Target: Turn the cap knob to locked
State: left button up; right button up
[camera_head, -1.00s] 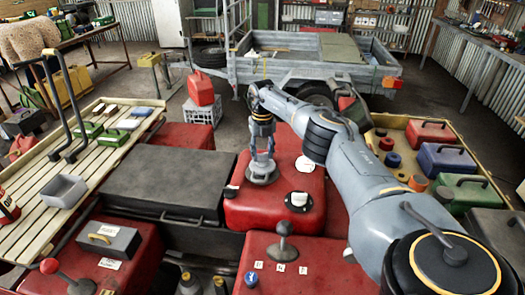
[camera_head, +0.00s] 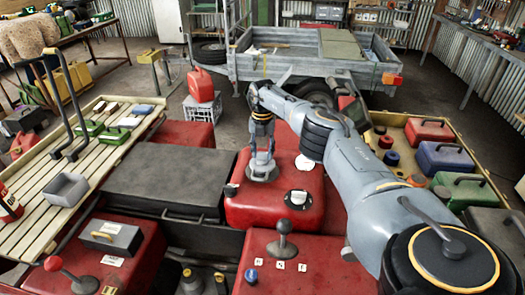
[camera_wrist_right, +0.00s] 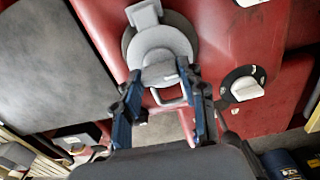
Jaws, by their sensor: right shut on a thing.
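The grey cap knob (camera_head: 263,172) sits on top of the red tank (camera_head: 262,210) in the middle of the head view. In the right wrist view the cap (camera_wrist_right: 160,45) is a round grey disc with a raised grip across it and a flat tab at its far side. My right gripper (camera_head: 263,150) points down from above, and its two blue-and-grey fingers (camera_wrist_right: 160,76) are closed on the cap's raised grip. Part of the cap is hidden behind the gripper in the head view. I cannot read its locked marking. My left gripper is not in view.
A white dial knob (camera_head: 299,197) stands on the same tank, close to the cap. A black-knobbed lever (camera_head: 283,240) rises in front. A dark grey box lid (camera_head: 167,178) lies left. A crate with several cans (camera_head: 443,160) is right.

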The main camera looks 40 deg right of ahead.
jog(key=shift+r, duration=0.1)
jog(key=o, duration=1.1)
jog(key=shift+o, duration=0.2)
notch_tip(320, 180, up, 12)
